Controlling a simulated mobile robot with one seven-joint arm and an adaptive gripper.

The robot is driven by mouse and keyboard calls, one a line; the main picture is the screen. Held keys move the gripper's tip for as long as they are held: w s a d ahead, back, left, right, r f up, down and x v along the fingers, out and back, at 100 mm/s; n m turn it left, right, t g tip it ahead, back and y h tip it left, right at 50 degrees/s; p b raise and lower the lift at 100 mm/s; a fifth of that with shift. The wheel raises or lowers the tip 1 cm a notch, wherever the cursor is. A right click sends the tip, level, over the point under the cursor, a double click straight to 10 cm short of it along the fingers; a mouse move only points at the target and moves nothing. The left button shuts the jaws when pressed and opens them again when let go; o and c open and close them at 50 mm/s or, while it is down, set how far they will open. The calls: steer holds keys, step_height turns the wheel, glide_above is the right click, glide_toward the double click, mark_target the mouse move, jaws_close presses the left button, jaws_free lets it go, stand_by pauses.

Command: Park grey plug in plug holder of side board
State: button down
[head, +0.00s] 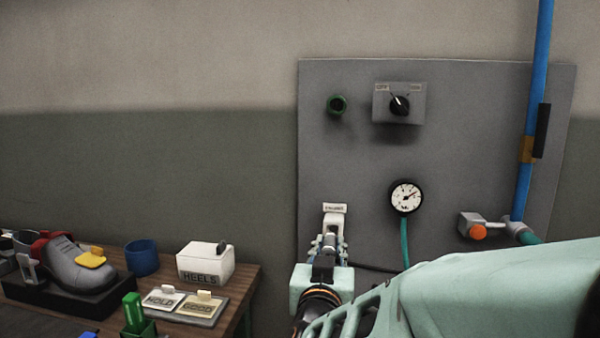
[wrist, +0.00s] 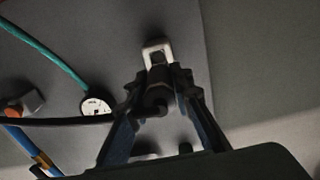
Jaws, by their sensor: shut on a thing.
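My gripper (head: 328,247) is at the lower left of the grey side board (head: 455,130), in front of a small white labelled holder (head: 334,208). In the wrist view my gripper (wrist: 158,88) is shut on the grey plug (wrist: 157,97), with a dark cable leading off to the left. The white holder also shows in the wrist view (wrist: 157,45), as a frame directly beyond the plug. The plug is in line with the holder and appears close to or touching it. I cannot tell whether it is seated. My gripper mostly hides the plug in the head view.
A workbench (head: 238,290) with a shoe (head: 70,262) and a HEELS box (head: 205,264) is at left.

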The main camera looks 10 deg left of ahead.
mark_target(331, 237)
steer(key=shift+w+d+f, duration=0.1)
steer(key=shift+w, duration=1.1)
steer(key=shift+f+b, duration=0.1)
steer(key=shift+b, duration=0.4)
stand_by(0.5)
steer(key=shift+w, duration=1.45)
steer(key=c, duration=1.6)
jaws_free()
steer(key=shift+s, duration=4.05)
